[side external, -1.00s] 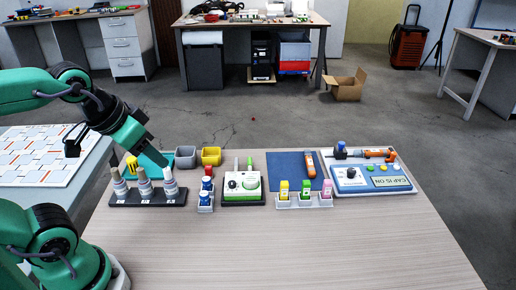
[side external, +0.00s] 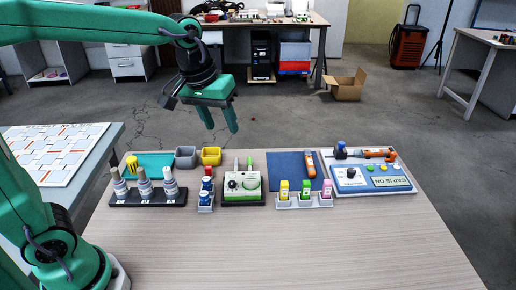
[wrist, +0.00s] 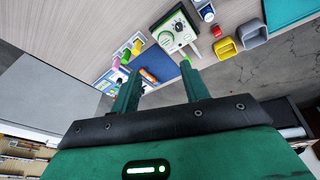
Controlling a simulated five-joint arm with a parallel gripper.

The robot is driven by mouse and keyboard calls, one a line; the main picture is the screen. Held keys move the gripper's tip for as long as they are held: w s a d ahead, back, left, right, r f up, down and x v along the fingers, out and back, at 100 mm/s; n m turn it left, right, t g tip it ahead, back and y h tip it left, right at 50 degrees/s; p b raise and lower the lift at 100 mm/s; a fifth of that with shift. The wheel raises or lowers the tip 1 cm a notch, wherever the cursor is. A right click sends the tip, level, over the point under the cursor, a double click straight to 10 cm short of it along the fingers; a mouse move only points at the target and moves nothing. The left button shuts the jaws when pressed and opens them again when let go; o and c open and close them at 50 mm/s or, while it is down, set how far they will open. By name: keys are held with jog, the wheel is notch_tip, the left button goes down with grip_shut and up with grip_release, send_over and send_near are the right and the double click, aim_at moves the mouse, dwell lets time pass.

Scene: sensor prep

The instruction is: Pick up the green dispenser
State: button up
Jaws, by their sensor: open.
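The green dispenser (side external: 305,189) stands upright in a white tray (side external: 290,204), between a yellow dispenser (side external: 284,190) and a pink dispenser (side external: 327,188). In the wrist view the green dispenser (wrist: 126,56) is small, beyond the left finger. My gripper (side external: 221,129) is open and empty. It hangs in the air with its fingers pointing down, left of the dispensers and toward the far edge of the table in the side view. Its fingers (wrist: 160,72) are spread apart in the wrist view.
The front tabletop (side external: 300,250) is clear.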

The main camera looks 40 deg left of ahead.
jog(key=w+d+f+n+g, duration=0.1)
jog(key=w+d+f, duration=0.2)
jog(key=w, duration=0.2)
jog(key=w+d+f+n+g, duration=0.1)
jog(key=w+d+f+n, duration=0.15)
jog(key=w, duration=0.35)
jog(key=n+g, duration=0.1)
jog(key=n, duration=0.1)
send_over(307, 182)
jog(key=f, duration=1)
jog(key=shift+s+a+f, duration=0.15)
jog(key=shift+s+f, duration=0.05)
jog(key=shift+f, duration=0.15)
jog(key=shift+w+d+f, duration=0.15)
jog(key=shift+d+f, duration=0.05)
jog(key=shift+f, duration=0.1)
jog(key=shift+f, duration=0.1)
jog(key=shift+f, duration=1.2)
jog(key=shift+f, duration=0.1)
jog(key=shift+f, duration=2.5)
jog(key=shift+c, duration=0.3)
